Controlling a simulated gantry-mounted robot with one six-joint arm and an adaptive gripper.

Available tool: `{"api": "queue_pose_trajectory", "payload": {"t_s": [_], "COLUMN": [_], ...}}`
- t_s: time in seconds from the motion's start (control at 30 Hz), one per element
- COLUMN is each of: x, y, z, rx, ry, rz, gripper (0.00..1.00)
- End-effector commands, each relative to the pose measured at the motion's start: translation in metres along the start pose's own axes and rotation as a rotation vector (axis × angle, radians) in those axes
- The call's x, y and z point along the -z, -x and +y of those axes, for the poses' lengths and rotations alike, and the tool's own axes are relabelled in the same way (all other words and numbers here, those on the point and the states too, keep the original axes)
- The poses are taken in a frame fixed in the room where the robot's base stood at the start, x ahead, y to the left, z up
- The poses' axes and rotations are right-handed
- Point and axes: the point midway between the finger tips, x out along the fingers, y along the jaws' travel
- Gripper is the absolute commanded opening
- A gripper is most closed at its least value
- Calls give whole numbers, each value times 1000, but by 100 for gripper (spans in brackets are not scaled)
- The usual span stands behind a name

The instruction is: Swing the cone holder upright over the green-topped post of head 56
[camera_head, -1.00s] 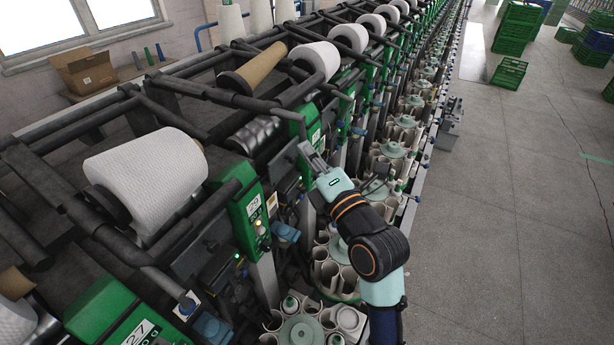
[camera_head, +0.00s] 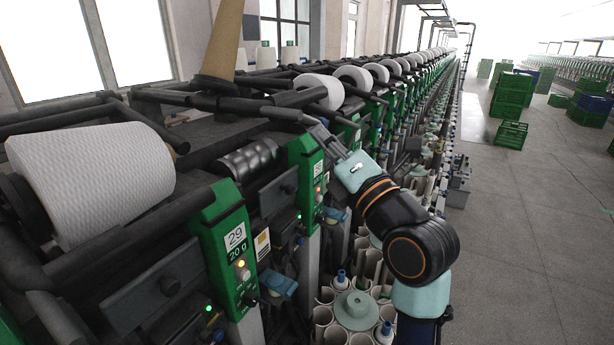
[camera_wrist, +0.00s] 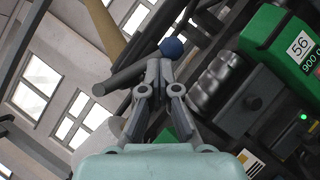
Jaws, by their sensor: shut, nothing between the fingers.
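The green-topped post of head 56 (camera_head: 308,180) stands in mid-picture in the head view; its label 56 (camera_wrist: 300,47) reads clearly in the wrist view. The brown paper cone (camera_head: 224,38) on the cone holder (camera_head: 215,84) points up, leaning a little, left of the post. It also shows in the wrist view (camera_wrist: 105,30). My gripper (camera_head: 308,122) is shut and empty, its fingertips at the end of a dark bar (camera_head: 281,113) of the holder. In the wrist view, my fingertips (camera_wrist: 160,66) lie beside this bar, near a blue knob (camera_wrist: 172,47). Contact is unclear.
A large white yarn package (camera_head: 92,180) lies at head 29 (camera_head: 228,255), left of head 56. More packages (camera_head: 320,90) line the winder beyond. A grooved drum (camera_head: 250,160) sits below the holder.

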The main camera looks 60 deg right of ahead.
Motion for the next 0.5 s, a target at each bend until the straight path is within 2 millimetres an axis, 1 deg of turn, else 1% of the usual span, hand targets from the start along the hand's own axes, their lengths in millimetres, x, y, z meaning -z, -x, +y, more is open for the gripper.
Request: {"api": "queue_pose_trajectory", "payload": {"t_s": [0.5], "x": [-11], "y": [-8], "z": [3], "rx": [1], "ry": [-1], "rz": [2], "gripper": [0]}}
